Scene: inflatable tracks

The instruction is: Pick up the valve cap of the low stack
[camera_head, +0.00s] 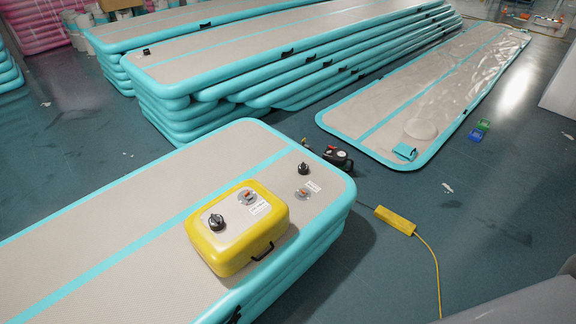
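The low stack (110,235) of beige-topped, teal-edged inflatable tracks fills the lower left in the head view. A small black valve cap (304,169) sits on its top near the far right corner. Just below the cap is a round silver valve (303,194) with an orange centre, which looks uncovered. A yellow inflatable block (232,258) lies on the same top, left of and nearer than the cap. The block bears its own black cap (217,222) and a silver valve (246,197). Neither of my grippers is in view.
A black device (338,157) is just beyond the stack's far right corner. A taller stack (190,112) stands behind. A flatter, wrinkled track (440,95) lies at right. A yellow power strip (395,220) with a cable lies on the floor; green and blue boxes (479,130) are farther right.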

